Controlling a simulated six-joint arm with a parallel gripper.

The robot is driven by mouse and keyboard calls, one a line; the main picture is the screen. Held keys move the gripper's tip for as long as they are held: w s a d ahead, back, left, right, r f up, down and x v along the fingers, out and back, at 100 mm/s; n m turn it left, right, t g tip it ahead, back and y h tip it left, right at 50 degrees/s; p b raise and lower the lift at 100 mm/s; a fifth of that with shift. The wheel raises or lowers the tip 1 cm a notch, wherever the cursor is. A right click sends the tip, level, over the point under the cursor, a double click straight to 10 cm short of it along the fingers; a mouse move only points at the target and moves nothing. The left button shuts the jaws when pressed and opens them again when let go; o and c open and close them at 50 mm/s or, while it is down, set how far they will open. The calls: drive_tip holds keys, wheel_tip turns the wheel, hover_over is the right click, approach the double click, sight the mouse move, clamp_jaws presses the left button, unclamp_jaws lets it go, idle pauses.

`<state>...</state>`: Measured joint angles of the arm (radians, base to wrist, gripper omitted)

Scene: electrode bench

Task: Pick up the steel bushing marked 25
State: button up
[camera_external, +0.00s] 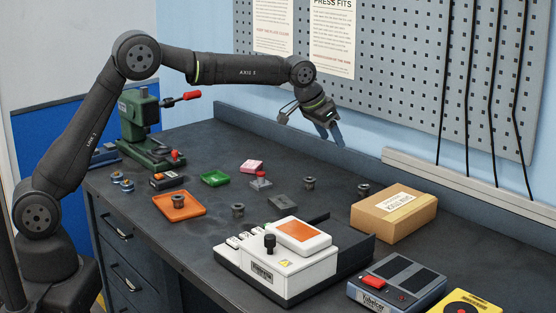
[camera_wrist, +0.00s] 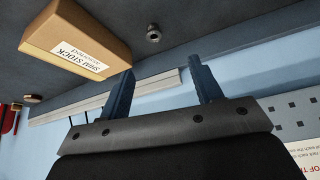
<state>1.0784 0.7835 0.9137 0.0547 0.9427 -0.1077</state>
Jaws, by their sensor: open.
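My gripper (camera_external: 331,132) is raised above the back of the bench, tilted, well clear of all bushings. In the wrist view its two blue fingers (camera_wrist: 161,68) are apart with nothing between them. One bushing (camera_wrist: 153,33) shows beyond them, near the box.
A cardboard box (camera_external: 394,214) stands at the right, and a white device (camera_external: 275,272) at the front. A pegboard wall (camera_external: 420,70) rises behind my gripper.

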drive_tip(key=d, duration=0.2)
hover_over(360, 187)
drive_tip(key=a, duration=0.2)
drive_tip(key=f, duration=1.1)
drive_tip(key=shift+s+d, duration=0.15)
drive_tip(key=shift+d, duration=0.05)
drive_tip(key=f, duration=0.1)
drive_tip(key=d+f, duration=0.1)
drive_tip(key=f, duration=0.1)
drive_tip(key=shift+d+f, duration=0.25)
drive_tip(key=shift+f, duration=0.1)
drive_tip(key=shift+w+d+f, duration=0.25)
drive_tip(key=shift+d+f, duration=0.05)
drive_tip(key=shift+f, duration=0.3)
drive_tip(key=c, duration=1)
drive_tip(key=shift+c, duration=0.5)
drive_tip(key=shift+r, duration=0.1)
